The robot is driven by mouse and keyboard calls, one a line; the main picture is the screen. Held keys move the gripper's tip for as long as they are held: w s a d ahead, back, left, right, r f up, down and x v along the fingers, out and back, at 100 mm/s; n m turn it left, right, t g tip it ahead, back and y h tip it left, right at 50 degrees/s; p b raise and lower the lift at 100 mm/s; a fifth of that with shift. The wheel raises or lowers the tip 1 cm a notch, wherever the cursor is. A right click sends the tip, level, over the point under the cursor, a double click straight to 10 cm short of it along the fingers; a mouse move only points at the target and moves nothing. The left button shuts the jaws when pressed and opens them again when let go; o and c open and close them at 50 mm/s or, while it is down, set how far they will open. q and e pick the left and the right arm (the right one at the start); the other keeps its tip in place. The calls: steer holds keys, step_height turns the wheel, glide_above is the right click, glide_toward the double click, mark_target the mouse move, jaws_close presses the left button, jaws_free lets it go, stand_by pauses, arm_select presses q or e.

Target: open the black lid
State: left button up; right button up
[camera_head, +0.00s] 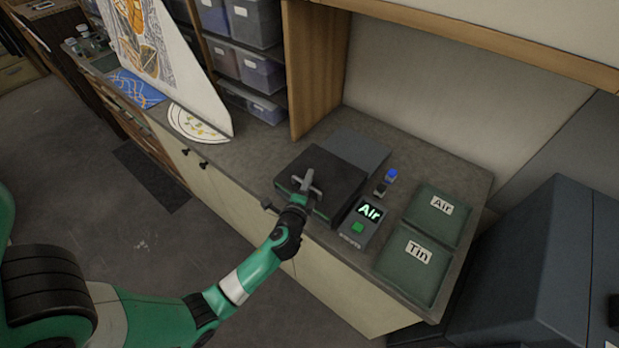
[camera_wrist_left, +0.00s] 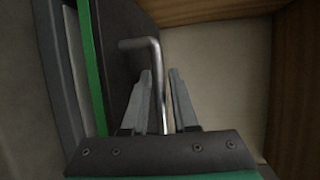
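The black lid (camera_head: 336,172) lies flat on a low box on the grey counter in the head view. It also shows in the wrist view as a dark panel (camera_wrist_left: 118,28) with a green strip beside it. A bent metal handle (camera_wrist_left: 155,62) stands out from the lid. My left gripper (camera_head: 307,182) is over the lid's near part at the handle. In the wrist view its two fingers (camera_wrist_left: 161,76) stand on either side of the handle's bar, with a small gap visible. My right gripper is in neither view.
Green trays labelled Air (camera_head: 462,224) and Tin (camera_head: 393,269) lie farther right. A wooden upright (camera_head: 313,75) stands behind.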

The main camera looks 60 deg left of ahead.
arm_select(q)
steer(key=shift+w+a+f, duration=0.1)
steer(key=shift+w+a, duration=0.35)
steer(key=shift+a, duration=0.05)
jaws_close()
stand_by(1.1)
